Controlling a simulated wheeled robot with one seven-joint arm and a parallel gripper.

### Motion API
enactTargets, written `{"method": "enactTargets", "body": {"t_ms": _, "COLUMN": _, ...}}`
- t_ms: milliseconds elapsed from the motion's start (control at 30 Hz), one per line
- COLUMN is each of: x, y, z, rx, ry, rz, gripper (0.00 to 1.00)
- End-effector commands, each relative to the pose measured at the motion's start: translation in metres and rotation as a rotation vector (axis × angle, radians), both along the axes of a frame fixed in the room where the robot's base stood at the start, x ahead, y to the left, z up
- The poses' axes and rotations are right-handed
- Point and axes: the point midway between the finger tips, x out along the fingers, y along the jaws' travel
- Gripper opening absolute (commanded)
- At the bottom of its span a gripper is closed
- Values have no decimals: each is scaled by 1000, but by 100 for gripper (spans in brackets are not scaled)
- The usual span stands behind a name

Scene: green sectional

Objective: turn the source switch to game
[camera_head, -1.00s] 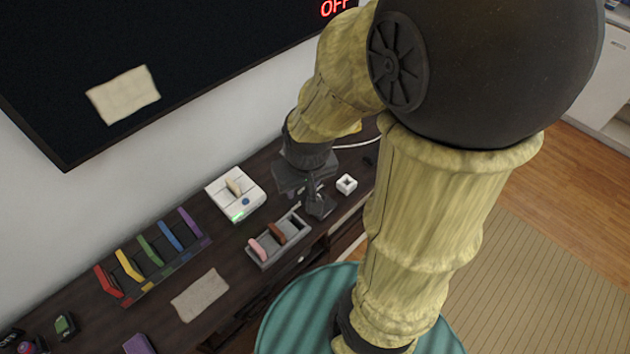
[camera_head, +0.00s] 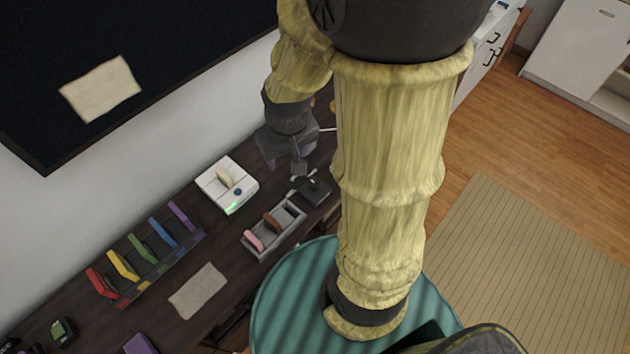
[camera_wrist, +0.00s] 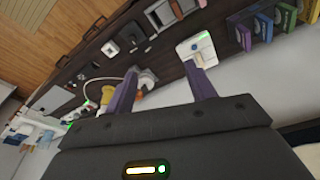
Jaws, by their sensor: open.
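A small dark box with a light lever-like part (camera_head: 314,190) lies on the dark console right of the grey tray in the head view. It also shows in the wrist view (camera_wrist: 130,38), beyond my fingertips. I take it for the source switch; no label is readable. A white console (camera_head: 227,186) with a green light, a blue button and a beige piece in its top stands left of my gripper. My gripper (camera_head: 285,160) is above the console top, near the wall. In the wrist view its purple fingers (camera_wrist: 161,72) are apart with nothing held.
A grey tray (camera_head: 275,243) holds a pink and a brown cartridge. Several coloured cartridges stand in a rack (camera_head: 158,270) to the left. In the wrist view a small white square piece (camera_wrist: 110,48) and a grey object with a white cord (camera_wrist: 147,77) lie close by.

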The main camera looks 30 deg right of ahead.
Motion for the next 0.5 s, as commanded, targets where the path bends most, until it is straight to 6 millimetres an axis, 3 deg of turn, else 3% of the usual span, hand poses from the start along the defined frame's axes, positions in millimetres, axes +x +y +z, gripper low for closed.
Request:
{"method": "enactTargets", "body": {"t_ms": 300, "x": 70, "y": -61, "z": -85, "rx": -9, "ry": 115, "rz": 31, "gripper": 55}}
{"method": "enactTargets", "body": {"t_ms": 500, "x": 96, "y": -104, "z": -145, "rx": -5, "ry": 176, "rz": 59, "gripper": 55}}
